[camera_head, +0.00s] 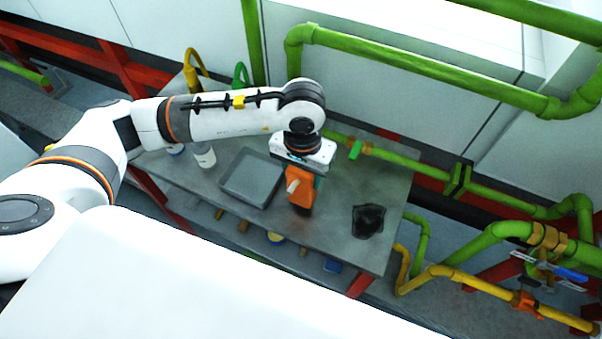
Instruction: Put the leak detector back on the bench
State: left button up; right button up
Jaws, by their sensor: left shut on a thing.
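My left gripper (305,172) is over the middle of the grey bench (338,227), pointing down. It is shut on an orange device with a pale grey part on its side, which I take to be the leak detector (300,193). The upper part of the leak detector is hidden by the gripper. I cannot tell whether its lower end touches the bench top or hangs just above it. My right gripper is not in view.
A grey tray (251,178) lies just left of the leak detector. A black, crumpled-looking item (368,220) lies to the right. A white bottle (204,155) stands at the left. Green pipes (400,160) run behind the bench. Bare bench top lies between the detector and the black item.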

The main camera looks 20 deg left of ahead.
aim_at(298, 191)
pick_arm(q)
notch_tip(298, 191, down, 2)
jog(key=shift+f+p, duration=0.2)
jog(key=shift+p, duration=0.15)
jog(key=shift+d+f, duration=0.1)
jog(key=shift+f, duration=0.4)
jog(key=o, duration=1.2)
jog(key=shift+c, duration=0.2)
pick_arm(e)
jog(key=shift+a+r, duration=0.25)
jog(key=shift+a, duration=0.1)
pick_arm(q)
jog(key=shift+r, duration=0.1)
